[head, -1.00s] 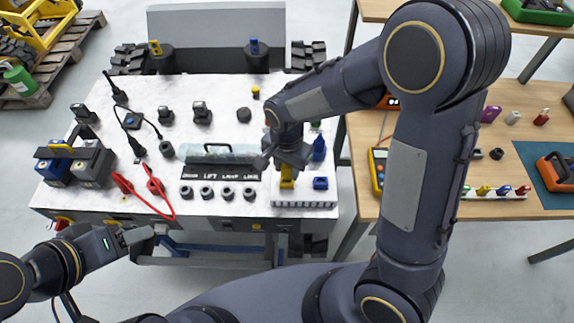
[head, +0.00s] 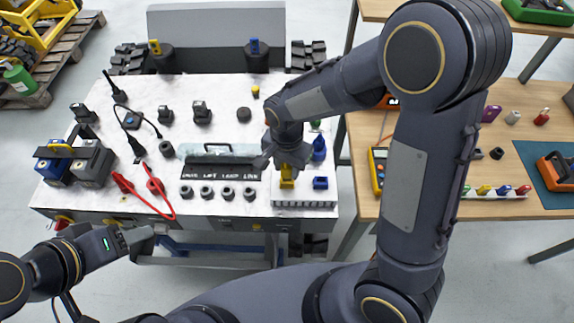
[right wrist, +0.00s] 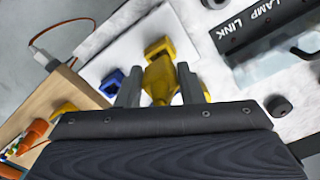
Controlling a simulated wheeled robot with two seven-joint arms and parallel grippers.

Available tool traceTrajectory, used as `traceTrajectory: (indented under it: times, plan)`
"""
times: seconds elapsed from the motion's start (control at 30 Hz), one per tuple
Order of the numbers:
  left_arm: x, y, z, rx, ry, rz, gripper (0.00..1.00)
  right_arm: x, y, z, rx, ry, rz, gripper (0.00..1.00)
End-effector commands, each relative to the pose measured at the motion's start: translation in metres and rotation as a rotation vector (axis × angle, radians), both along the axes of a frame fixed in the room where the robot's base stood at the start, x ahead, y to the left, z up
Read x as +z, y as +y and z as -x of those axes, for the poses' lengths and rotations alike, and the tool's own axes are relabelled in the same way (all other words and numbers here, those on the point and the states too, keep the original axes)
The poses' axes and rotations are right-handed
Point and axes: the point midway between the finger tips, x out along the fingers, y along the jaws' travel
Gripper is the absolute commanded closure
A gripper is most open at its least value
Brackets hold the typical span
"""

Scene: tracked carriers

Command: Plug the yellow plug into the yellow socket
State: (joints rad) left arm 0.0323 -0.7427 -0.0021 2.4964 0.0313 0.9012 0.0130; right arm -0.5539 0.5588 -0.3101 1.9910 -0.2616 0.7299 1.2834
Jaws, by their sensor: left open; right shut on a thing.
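My right gripper (head: 287,168) is shut on the yellow plug (head: 287,172), above the white strip (head: 305,203) at the table's front right. In the right wrist view the yellow plug (right wrist: 160,80) sits between the two fingers. The yellow socket (head: 286,184) is just below the plug in the head view and shows past the plug's tip in the right wrist view (right wrist: 158,46). I cannot tell whether plug and socket touch. A blue socket (head: 320,183) stands beside it. My left gripper (head: 142,242) is open and empty, off the table's front left.
A labelled black panel (head: 220,173) with several black round sockets lies left of the white strip. A blue bottle-like piece (head: 319,148) stands close behind the gripper's right side. Red clamps (head: 154,186) with a cable lie front left. A wooden table (head: 440,205) stands to the right.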

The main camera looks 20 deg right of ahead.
Motion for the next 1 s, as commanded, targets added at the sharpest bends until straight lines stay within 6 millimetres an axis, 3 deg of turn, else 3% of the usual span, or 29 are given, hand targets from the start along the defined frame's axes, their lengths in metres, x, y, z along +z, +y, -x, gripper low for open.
traceTrajectory:
  times: [1.0]
  plan:
    - [-0.017,0.000,0.000,0.000,0.000,0.000,0.46,-0.019,0.000,0.000,0.000,0.000,0.000,0.90]
